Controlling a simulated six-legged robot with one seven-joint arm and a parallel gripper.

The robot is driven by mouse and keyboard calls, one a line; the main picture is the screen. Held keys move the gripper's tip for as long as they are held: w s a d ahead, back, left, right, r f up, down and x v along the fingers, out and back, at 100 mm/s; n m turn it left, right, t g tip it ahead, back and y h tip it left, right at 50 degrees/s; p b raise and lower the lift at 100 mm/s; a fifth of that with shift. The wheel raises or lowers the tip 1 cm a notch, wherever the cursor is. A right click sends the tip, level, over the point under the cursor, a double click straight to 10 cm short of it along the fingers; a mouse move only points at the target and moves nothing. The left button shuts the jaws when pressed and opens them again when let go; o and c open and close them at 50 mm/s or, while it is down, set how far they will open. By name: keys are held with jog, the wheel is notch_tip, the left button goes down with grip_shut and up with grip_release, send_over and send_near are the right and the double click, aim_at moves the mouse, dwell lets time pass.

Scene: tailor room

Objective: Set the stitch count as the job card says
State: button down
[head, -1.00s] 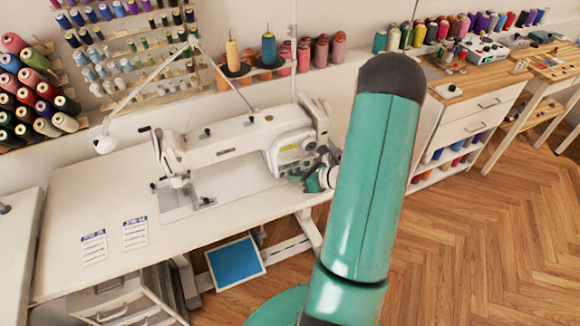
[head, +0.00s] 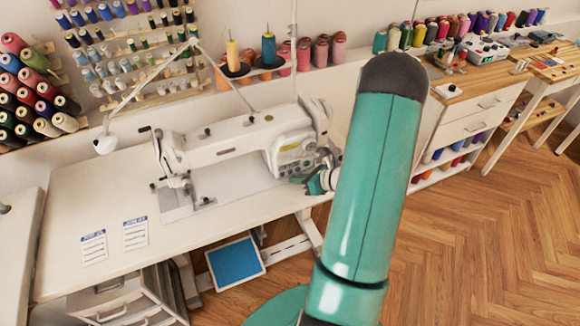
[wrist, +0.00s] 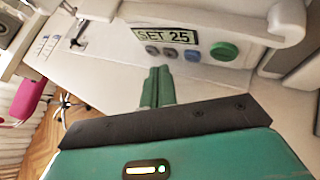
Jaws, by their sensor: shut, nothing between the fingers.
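The white sewing machine (head: 235,145) stands on the white table, with its control panel at the right end. In the wrist view its display (wrist: 166,37) reads "SET 25". Below the display is a row of small round buttons, grey (wrist: 152,50) at the left and bluish (wrist: 191,55) at the right, with a larger green button (wrist: 223,51) beside them. My gripper (wrist: 159,70) is shut and empty, its tips just below the small buttons; I cannot tell whether they touch. Two job cards (head: 94,247) (head: 135,233) lie on the table; their print is too small to read.
The white table (head: 85,200) is mostly bare left of the machine. A thread stand (head: 250,72) stands behind it. A drawer cabinet (head: 468,125) is at the right. A pink chair (wrist: 30,98) shows in the wrist view.

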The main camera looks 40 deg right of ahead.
aim_at(305, 200)
jog(key=shift+s+a, duration=0.3)
jog(key=shift+s, duration=0.65)
jog(key=shift+s+a, duration=0.25)
jog(key=shift+s, duration=0.75)
jog(key=shift+s+a, duration=0.3)
jog(key=shift+s, duration=0.65)
jog(key=w+a+r+n+g+y, duration=0.25)
jog(key=a+r+n+g, duration=0.45)
jog(key=a+r+n, duration=1)
jog(key=s+a+r+n+h, duration=0.3)
jog(key=s+a+r+n, duration=0.2)
jog(key=r+n, duration=0.2)
jog(key=s+a+r+n+t+h, duration=0.1)
jog(key=s+a+r+n+h, duration=0.3)
jog(key=r+n, duration=0.3)
jog(key=s+a+n, duration=0.1)
jog(key=n, duration=0.2)
jog(key=shift+r, duration=0.35)
